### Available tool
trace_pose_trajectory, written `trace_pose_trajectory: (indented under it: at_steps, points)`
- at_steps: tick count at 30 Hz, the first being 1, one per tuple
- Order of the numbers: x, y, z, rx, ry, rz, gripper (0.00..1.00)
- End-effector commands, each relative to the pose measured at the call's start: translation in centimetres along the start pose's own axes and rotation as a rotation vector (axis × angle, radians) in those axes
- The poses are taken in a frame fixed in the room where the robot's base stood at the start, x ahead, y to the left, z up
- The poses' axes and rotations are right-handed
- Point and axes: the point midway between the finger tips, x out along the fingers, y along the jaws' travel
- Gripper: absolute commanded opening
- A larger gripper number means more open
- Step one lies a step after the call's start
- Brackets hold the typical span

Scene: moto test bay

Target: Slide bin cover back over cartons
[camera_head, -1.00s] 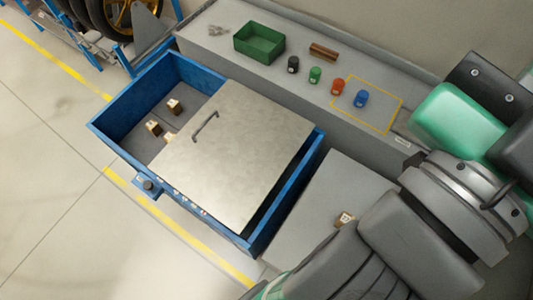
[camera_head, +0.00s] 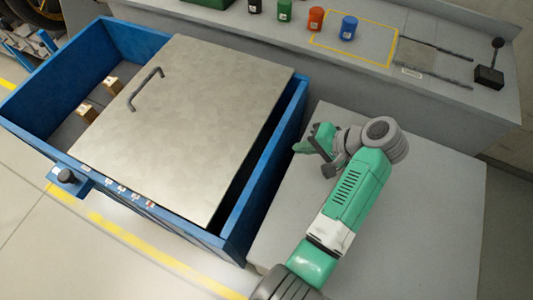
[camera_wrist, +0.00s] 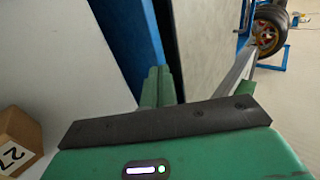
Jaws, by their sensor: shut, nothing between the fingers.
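The flat grey-beige cover (camera_head: 190,120) lies over the middle and right of the blue bin (camera_head: 262,185), with a dark gap along the bin's right wall. Its dark bar handle (camera_head: 146,88) stands near its left edge. Two cartons (camera_head: 87,113) (camera_head: 111,84) show in the uncovered left part; anything under the cover is hidden. My gripper (camera_head: 300,148) is just right of the bin's right wall, apart from the handle. In the wrist view its green fingers (camera_wrist: 157,86) are together and empty, with the blue wall (camera_wrist: 130,40) beyond.
A grey tabletop (camera_head: 430,210) extends under my arm; a carton marked 27 (camera_wrist: 16,140) shows in the wrist view. The back bench holds black (camera_head: 255,6), green (camera_head: 285,10), red (camera_head: 316,18) and blue (camera_head: 348,27) canisters and a lever (camera_head: 491,68).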

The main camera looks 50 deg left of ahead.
Motion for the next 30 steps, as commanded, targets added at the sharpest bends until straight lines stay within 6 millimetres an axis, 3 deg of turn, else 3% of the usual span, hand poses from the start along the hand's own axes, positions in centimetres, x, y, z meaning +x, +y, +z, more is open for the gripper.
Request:
trace_pose_trajectory:
  at_steps: [4, 7, 19, 24, 30]
  points:
    - [0.2, -0.1, 0.0, 0.000, -0.001, 0.000, 0.00]
    - [1.6, 0.0, 0.0, -0.001, -0.002, 0.001, 0.00]
    - [10.2, 0.2, 0.0, -0.002, 0.000, 0.002, 0.00]
    - [12.0, -1.8, -0.1, -0.003, 0.002, 0.003, 0.00]
    - [12.8, -2.8, -0.1, -0.001, 0.003, 0.003, 0.00]
